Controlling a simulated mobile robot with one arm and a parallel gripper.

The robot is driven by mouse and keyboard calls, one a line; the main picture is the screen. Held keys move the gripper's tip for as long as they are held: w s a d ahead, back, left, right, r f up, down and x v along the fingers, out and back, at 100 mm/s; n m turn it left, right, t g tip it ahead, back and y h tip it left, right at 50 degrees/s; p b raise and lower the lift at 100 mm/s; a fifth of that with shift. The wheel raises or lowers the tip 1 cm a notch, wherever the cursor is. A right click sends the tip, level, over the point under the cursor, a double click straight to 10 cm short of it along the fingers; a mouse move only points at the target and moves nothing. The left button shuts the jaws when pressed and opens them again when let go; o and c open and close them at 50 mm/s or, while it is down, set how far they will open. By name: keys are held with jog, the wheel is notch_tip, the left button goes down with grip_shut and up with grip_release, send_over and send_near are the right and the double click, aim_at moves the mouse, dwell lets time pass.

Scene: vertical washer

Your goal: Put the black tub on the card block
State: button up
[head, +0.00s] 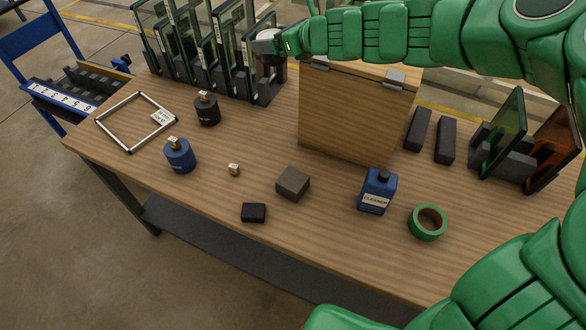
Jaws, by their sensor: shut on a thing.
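A black tub (207,111), round with a small tan piece on top, stands upright on the wooden table, left of the middle. A dark grey-brown block (292,184) lies nearer the front; a much smaller tan block (234,170) lies to its left. I cannot tell for sure which one is the card block. My gripper (266,45) is at the top of the picture, beside the upright glass panes and well away from the tub. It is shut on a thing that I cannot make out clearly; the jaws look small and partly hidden.
Glass panes (205,55) stand in a rack behind the tub. A blue tub (180,156), a white frame (135,122), a black box (253,212), a blue cleaner bottle (377,192) and green tape (428,222) stand around.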

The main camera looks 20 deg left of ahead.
jog(key=s+d+r+n+g, duration=0.1)
jog(key=s+d+n+g, duration=0.35)
jog(key=s+d, duration=0.2)
jog(key=g, duration=0.2)
send_over(289, 167)
jog(key=shift+n, duration=0.45)
notch_tip(289, 167, down, 27)
jog(key=shift+d+r, duration=0.1)
jog(key=shift+r, duration=0.1)
dwell(0.7)
jog(key=o, duration=1)
jog(key=shift+f, duration=0.1)
jog(key=shift+v, duration=6.05)
jog(key=shift+s, duration=0.1)
